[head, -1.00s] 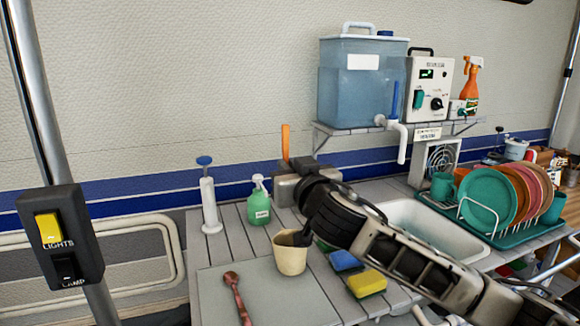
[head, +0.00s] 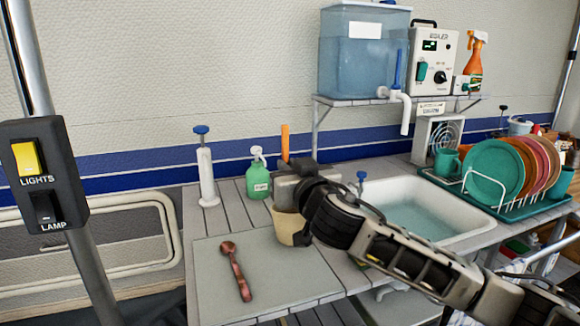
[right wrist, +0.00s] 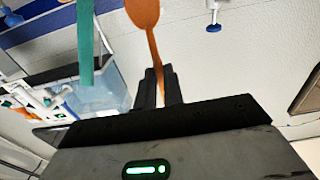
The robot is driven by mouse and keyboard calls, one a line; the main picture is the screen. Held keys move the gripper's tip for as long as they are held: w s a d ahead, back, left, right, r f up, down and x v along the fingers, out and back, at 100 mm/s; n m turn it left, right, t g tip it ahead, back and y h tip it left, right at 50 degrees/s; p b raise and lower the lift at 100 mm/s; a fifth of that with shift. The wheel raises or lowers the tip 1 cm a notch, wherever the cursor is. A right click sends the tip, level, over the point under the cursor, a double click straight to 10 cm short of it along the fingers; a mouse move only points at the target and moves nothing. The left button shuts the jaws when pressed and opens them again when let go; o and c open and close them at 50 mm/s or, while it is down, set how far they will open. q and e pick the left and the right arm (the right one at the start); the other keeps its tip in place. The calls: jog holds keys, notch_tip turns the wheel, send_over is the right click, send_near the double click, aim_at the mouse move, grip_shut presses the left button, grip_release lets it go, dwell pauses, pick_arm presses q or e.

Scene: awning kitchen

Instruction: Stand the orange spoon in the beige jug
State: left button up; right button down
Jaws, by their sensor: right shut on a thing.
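The beige jug (head: 286,232) stands on the counter, its upper part hidden by my right gripper and wrist. My right gripper (head: 288,188) is shut on the orange spoon (head: 285,142), whose handle sticks straight up above it in the head view. In the right wrist view the spoon (right wrist: 143,14) is held by its handle between the fingers (right wrist: 158,86), with the bowl beyond the fingertips. The gripper overlaps the jug's mouth in the head view. Whether the spoon's bowl is inside the jug is hidden. My left gripper is not in view.
A brown spoon (head: 235,270) lies on the grey board (head: 205,295). The sink (head: 375,190) and dish rack (head: 520,208) are to the right. A teal strip (right wrist: 85,45) shows beside the spoon in the wrist view.

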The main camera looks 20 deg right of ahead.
jog(key=shift+f+b, duration=1.65)
jog(key=shift+f, duration=0.75)
jog(key=shift+f, duration=0.15)
jog(key=c, duration=1.4)
grip_release()
jog(key=shift+c, duration=0.2)
jog(key=shift+s, duration=0.1)
